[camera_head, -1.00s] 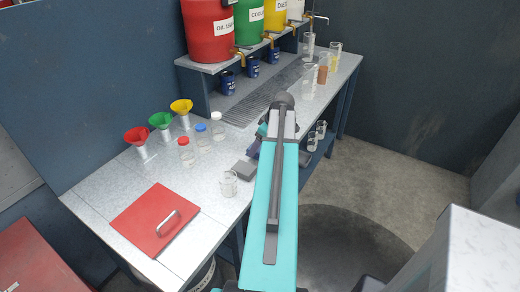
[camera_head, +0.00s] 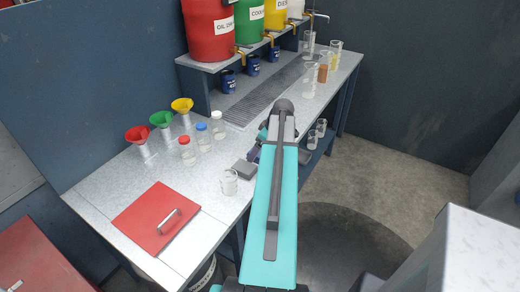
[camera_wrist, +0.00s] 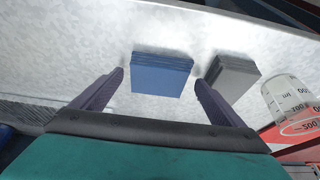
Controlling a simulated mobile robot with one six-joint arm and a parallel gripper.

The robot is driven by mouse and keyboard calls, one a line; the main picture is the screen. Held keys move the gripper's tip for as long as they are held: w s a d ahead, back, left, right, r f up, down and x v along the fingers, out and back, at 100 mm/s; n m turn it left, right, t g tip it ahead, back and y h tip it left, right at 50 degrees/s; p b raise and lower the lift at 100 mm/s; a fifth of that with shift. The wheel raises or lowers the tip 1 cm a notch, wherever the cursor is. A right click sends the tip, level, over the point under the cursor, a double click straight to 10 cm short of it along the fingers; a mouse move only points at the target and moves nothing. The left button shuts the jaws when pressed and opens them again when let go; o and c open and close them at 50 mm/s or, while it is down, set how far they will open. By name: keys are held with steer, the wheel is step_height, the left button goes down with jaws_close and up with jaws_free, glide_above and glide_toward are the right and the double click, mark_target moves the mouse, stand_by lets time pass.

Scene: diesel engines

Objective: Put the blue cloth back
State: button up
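The blue cloth (camera_wrist: 162,75) is a flat folded stack on the pale worktop in the wrist view. It lies in the gap between the two fingers of my gripper (camera_wrist: 158,79), near their tips, with clear space on either side of it. The gripper is open and holds nothing. How high the fingertips are above the worktop is hard to tell. In the head view my arm hides the cloth and most of the gripper.
A grey folded stack (camera_wrist: 231,76) sits just right of the cloth, close to the right finger. A glass beaker (camera_wrist: 290,98) stands beyond it. In the head view, a red panel with a handle (camera_head: 157,217), capped bottles (camera_head: 203,137) and several funnels (camera_head: 160,119) occupy the bench.

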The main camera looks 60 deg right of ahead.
steer(key=shift+r, duration=0.1)
steer(key=shift+r, duration=0.1)
steer(key=b+v, duration=0.2)
steer(key=v, duration=1)
steer(key=shift+b, duration=0.3)
stand_by(1.1)
